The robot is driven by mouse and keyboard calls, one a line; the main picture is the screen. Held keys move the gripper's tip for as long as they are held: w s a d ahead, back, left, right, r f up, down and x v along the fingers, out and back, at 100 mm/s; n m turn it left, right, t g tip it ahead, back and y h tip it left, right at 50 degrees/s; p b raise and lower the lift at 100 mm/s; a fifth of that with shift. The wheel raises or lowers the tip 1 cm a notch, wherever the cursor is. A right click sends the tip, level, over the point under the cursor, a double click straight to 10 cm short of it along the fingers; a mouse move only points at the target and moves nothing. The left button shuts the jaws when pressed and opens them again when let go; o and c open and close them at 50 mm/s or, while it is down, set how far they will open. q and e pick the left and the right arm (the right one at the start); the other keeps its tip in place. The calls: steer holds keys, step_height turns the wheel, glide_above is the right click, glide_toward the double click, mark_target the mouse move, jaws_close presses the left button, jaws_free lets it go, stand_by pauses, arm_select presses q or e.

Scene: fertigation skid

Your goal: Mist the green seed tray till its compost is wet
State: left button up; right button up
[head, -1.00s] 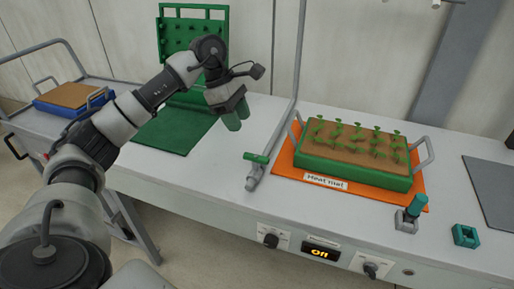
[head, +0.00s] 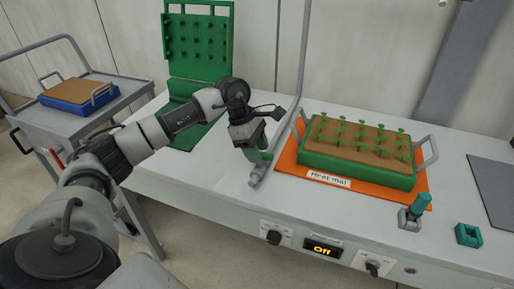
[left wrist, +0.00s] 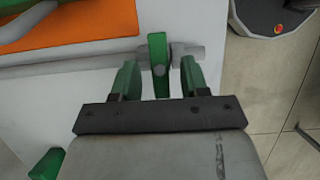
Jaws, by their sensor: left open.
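The green seed tray (head: 357,172) stands upright on the orange heat mat (head: 424,195), with rows of seedlings in light brown compost. My left gripper (head: 262,157) is at the grey pipe (head: 262,178) left of the tray. In the left wrist view, its green fingers (left wrist: 160,78) are open, one each side of a green valve lever (left wrist: 158,55) on the pipe. Gaps show between lever and fingers. In the head view the gripper mostly hides the lever. My right gripper is not in view.
A panel on the bench front has a display reading Off (head: 323,248) and knobs. A grey and teal fitting (head: 413,213) and a teal block (head: 468,236) stand at right. A green pegboard stand (head: 200,45) is behind. A blue tray (head: 75,104) sits on a trolley.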

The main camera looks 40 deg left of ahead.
arm_select(q)
jaws_close()
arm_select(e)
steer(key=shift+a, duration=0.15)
arm_select(q)
steer(key=shift+n, duration=0.3)
steer(key=n+t, duration=0.1)
steer(key=n, duration=0.1)
steer(key=n+y+b, duration=0.1)
steer(key=n, duration=0.1)
steer(key=shift+s+d+t, duration=0.1)
steer(key=shift+s+t, duration=0.1)
steer(key=shift+t, duration=0.2)
steer(key=n+t+y+b, duration=0.1)
steer(key=n, duration=0.4)
steer(key=shift+d, duration=0.1)
steer(key=n+y+b, duration=0.1)
steer(key=n, duration=0.1)
steer(key=shift+s+d+n+t, duration=0.1)
steer(key=shift+n+t, duration=0.2)
steer(key=shift+d+r+n+y+b, duration=0.1)
steer(key=shift+n+y+b, duration=0.6)
steer(key=shift+n, duration=1.3)
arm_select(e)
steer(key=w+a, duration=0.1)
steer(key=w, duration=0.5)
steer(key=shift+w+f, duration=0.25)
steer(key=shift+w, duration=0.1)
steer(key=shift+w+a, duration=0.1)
